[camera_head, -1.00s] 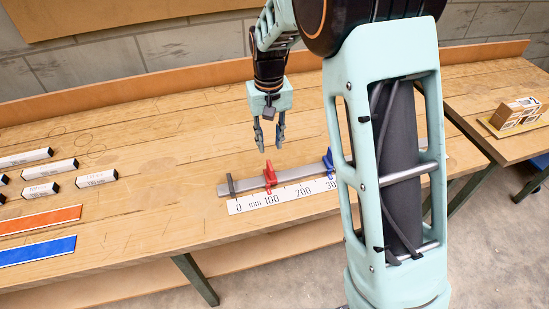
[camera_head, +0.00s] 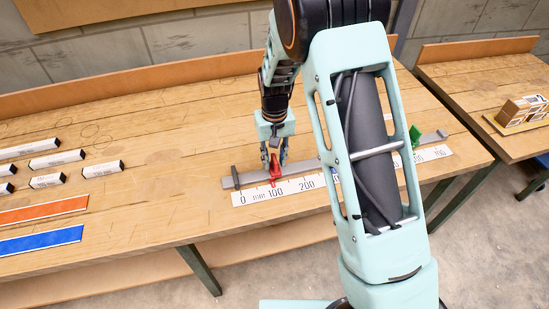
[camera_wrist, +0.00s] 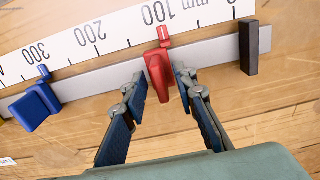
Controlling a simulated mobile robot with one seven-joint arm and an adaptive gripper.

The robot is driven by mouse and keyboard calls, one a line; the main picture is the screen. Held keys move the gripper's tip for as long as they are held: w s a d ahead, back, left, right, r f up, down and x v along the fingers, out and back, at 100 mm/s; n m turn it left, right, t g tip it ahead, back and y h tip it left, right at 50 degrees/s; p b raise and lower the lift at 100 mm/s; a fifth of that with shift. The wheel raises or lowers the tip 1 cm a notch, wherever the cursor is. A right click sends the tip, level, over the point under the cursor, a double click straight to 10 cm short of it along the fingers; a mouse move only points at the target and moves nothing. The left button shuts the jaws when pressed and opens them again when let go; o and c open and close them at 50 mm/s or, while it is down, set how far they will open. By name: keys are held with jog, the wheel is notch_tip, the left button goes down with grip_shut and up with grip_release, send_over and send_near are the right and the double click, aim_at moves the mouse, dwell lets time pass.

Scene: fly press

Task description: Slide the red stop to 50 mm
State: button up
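The red stop (camera_head: 275,171) sits on the grey rail (camera_head: 249,179), with its pointer close to the 100 mark on the white scale (camera_head: 290,187). In the wrist view the red stop (camera_wrist: 159,74) is between the fingertips of my gripper (camera_wrist: 160,82). The fingers are apart, one on each side of it, with a narrow gap showing on each side. In the head view my gripper (camera_head: 275,160) is low over the rail at the stop. The 50 mm position lies between the 0 and 100 labels, which are legible.
The blue stop (camera_wrist: 36,106) is near 300 on the same rail, mostly hidden by my arm in the head view. A green stop (camera_head: 415,136) is farther right. A dark end block (camera_wrist: 249,47) closes the rail's zero end. Labelled bars (camera_head: 57,159) lie at left.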

grip_shut()
jog(key=a, duration=0.2)
jog(key=s+a, duration=0.1)
jog(key=a, duration=0.2)
jog(key=shift+s, duration=0.2)
grip_release()
jog(key=shift+d, duration=0.1)
jog(key=shift+r, duration=0.15)
notch_tip(320, 180, up, 12)
dwell(0.4)
